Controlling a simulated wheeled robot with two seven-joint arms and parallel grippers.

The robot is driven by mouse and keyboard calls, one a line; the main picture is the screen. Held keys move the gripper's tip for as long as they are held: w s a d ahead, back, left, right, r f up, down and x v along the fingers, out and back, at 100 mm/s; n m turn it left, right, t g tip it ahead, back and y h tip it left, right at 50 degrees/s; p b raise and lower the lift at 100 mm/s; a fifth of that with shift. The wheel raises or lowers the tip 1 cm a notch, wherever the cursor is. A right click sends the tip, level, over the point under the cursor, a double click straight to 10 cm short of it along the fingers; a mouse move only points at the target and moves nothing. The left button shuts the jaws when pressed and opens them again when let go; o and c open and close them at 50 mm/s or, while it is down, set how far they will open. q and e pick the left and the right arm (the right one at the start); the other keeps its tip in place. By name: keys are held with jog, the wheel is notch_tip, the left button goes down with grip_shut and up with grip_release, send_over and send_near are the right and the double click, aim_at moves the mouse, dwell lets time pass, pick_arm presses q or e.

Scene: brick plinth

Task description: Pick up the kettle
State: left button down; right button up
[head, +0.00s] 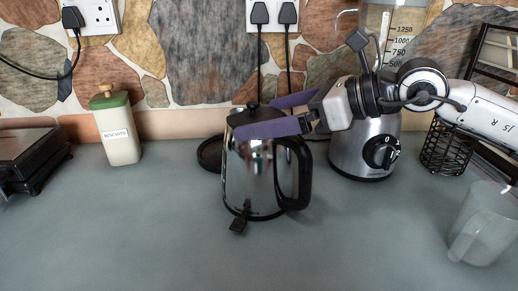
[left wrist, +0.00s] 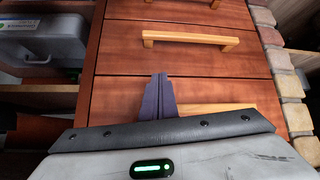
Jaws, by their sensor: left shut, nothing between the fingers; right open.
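The kettle (head: 250,180) is shiny silver with a black lid and a black handle on its right side. It stands upright on the grey counter in the middle of the head view. My right gripper (head: 258,117) reaches in from the right with its purple fingers open. The fingers are at the kettle's top, one in front of the lid and one behind it; I cannot tell whether they touch it. My left gripper (left wrist: 158,98) shows only in the left wrist view, shut and empty, in front of wooden drawers.
A blender (head: 364,150) stands close to the right of the kettle. A biscuit jar (head: 118,130) and a dark appliance (head: 30,160) are at the left. A clear jug (head: 482,225) stands at the front right. A drawer handle (left wrist: 190,38) shows near my left gripper.

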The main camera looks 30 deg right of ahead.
jog(key=shift+w+a+r+p, duration=0.2)
jog(key=shift+w+p, duration=0.25)
jog(key=shift+p, duration=0.8)
jog(key=shift+w+a+f+p, duration=0.15)
jog(key=shift+w+f+p, duration=0.1)
jog(key=shift+p, duration=0.3)
jog(key=shift+w+a+f+p, duration=0.1)
jog(key=shift+p, duration=0.2)
jog(key=shift+w+a+f, duration=0.15)
jog(key=shift+a+f, duration=0.05)
jog(key=shift+f, duration=0.15)
jog(key=c, duration=1.6)
pick_arm(q)
jog(key=r, duration=0.1)
jog(key=a+r, duration=0.1)
jog(key=s+r, duration=0.1)
jog(key=shift+a, duration=0.25)
pick_arm(e)
jog(key=shift+w+r, duration=0.1)
jog(key=shift+r, duration=0.25)
jog(key=shift+c, duration=1.2)
pick_arm(q)
jog(key=shift+w, duration=0.1)
pick_arm(e)
jog(key=shift+r, duration=0.15)
